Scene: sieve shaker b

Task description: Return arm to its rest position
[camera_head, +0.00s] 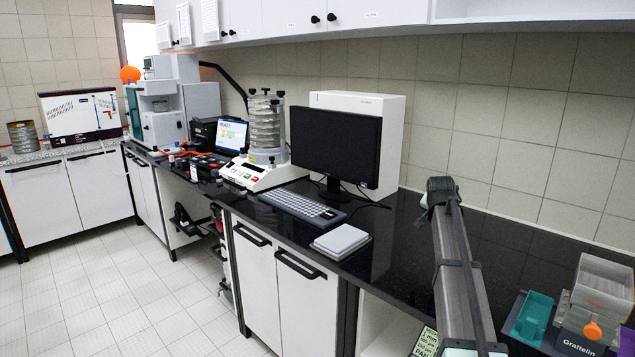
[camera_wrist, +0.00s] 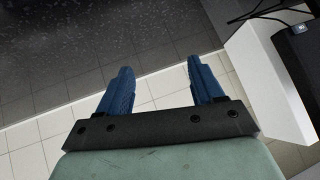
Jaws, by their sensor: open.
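My gripper (camera_wrist: 159,64) shows in the wrist view with its two blue fingers spread apart. Nothing is between the fingers. Beyond them are pale tiles and a dark speckled surface, with no contact visible. In the head view I cannot make out the gripper for certain. The sieve shaker (camera_head: 254,170) stands on the black counter (camera_head: 400,235) in the head view, with a clear stack of sieves (camera_head: 264,125) upright on it.
A monitor (camera_head: 335,147), white case (camera_head: 388,110), keyboard (camera_head: 301,207) and small flat scale (camera_head: 341,242) stand on the counter. A green holder (camera_head: 533,318) and a clear-topped box (camera_head: 603,285) are at the right. The white case also shows in the wrist view (camera_wrist: 262,85).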

